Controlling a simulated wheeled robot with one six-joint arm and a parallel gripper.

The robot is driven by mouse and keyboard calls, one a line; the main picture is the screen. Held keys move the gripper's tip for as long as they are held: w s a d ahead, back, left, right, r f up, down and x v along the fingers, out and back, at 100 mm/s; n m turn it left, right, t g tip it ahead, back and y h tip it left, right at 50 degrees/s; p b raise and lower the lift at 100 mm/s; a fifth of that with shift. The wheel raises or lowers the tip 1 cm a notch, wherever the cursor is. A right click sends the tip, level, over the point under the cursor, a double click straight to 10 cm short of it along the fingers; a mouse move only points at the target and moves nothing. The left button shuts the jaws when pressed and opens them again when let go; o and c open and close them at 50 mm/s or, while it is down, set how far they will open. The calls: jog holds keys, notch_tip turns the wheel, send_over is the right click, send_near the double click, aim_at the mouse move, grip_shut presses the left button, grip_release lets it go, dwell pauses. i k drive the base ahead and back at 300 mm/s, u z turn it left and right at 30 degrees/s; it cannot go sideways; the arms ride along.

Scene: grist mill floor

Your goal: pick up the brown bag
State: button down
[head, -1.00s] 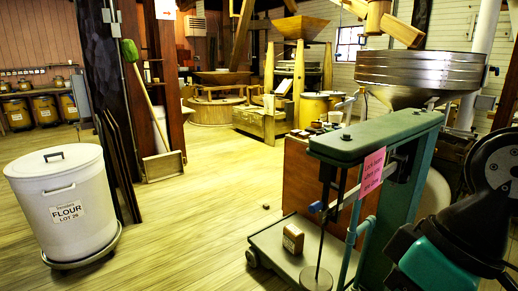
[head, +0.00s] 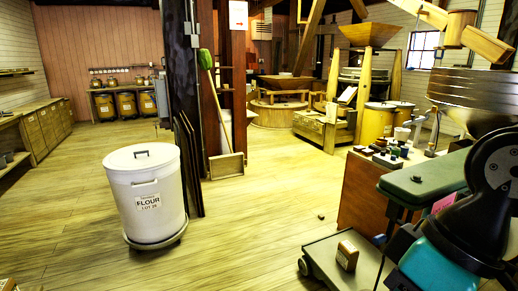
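A small brown bag-like block with a pale label (head: 347,256) sits upright on the low grey platform (head: 322,250) of a green scale (head: 425,180), at the bottom right of the head view. I cannot tell for sure whether it is a bag or a box. Nothing touches it from above. My black and teal arm fills the lower right, in front of part of the scale. My gripper's fingers do not show.
A white flour bin (head: 146,200) stands on a wheeled base at the left. A dark post (head: 180,70) and a green-headed broom (head: 206,60) are behind it. A small dark lump (head: 321,216) lies on the floor. The floor between bin and scale is otherwise clear.

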aim_at(347, 255)
jog(key=u, duration=0.8)
jog(key=i, duration=3.75)
jog(key=z, duration=3)
jog(key=k, duration=0.45)
jog(key=z, duration=0.3)
